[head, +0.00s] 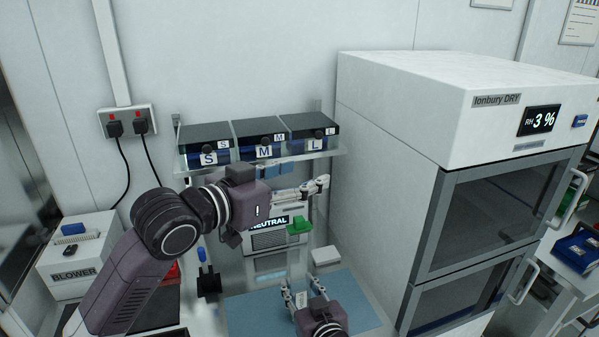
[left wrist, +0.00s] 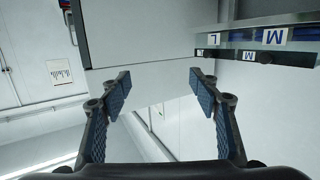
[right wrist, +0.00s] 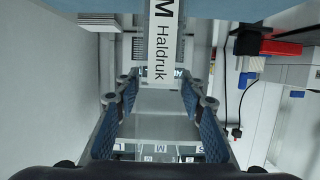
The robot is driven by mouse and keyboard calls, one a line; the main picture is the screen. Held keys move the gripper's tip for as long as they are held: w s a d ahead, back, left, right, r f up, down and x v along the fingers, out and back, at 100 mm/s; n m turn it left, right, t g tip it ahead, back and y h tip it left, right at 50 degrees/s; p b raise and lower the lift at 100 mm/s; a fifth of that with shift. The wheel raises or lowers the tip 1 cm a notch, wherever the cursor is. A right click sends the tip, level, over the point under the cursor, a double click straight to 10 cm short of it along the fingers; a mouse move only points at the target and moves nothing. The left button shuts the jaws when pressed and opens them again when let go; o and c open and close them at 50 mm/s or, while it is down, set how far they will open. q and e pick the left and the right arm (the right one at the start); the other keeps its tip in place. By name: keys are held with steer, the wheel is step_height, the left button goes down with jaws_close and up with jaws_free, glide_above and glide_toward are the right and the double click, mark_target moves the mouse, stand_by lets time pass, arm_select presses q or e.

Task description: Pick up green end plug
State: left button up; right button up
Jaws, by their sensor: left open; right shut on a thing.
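A small green piece (head: 299,227), the only green part near my arms that could be the end plug, sits at the right end of the NEUTRAL unit (head: 268,241) in the head view. My left gripper (head: 318,188) is open and empty above it, its fingers pointing right. In the left wrist view its fingers (left wrist: 160,92) stand wide apart with nothing between them. My right gripper (head: 300,292) is low, over the blue mat. It is shut on a white piece (right wrist: 162,45) lettered "M Haldruk". The green piece does not show in either wrist view.
A shelf with bins S, M and L (head: 264,151) is behind my left gripper. A large white dry cabinet (head: 385,160) stands close on the right. A blue mat (head: 250,312) covers the bench. A small white block (head: 326,255) lies right of the NEUTRAL unit. The BLOWER box (head: 75,268) is left.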

arm_select(q)
steer(key=shift+f, duration=0.15)
steer(key=c, duration=0.4)
steer(key=a+f+n, duration=0.1)
steer(key=n, duration=0.1)
steer(key=a+f+n+g, duration=0.1)
steer(key=f+n, duration=0.1)
steer(key=f+n+g, duration=0.1)
steer(key=f+n, duration=0.1)
steer(key=shift+w+a+n, duration=0.3)
steer(key=shift+a+n, duration=0.1)
steer(key=shift+c, duration=0.9)
steer(key=n+g+h, duration=0.5)
steer(key=n, duration=1.8)
glide_toward(294, 222)
steer(key=x, duration=0.4)
steer(key=shift+w+d+f, duration=0.1)
steer(key=shift+w+f, duration=0.05)
steer(key=shift+f, duration=0.05)
steer(key=x, duration=0.4)
steer(key=shift+d+r, duration=0.25)
steer(key=shift+d, duration=0.1)
steer(key=shift+w+d+f, duration=0.1)
steer(key=shift+d+f, duration=0.05)
steer(key=shift+d, duration=0.15)
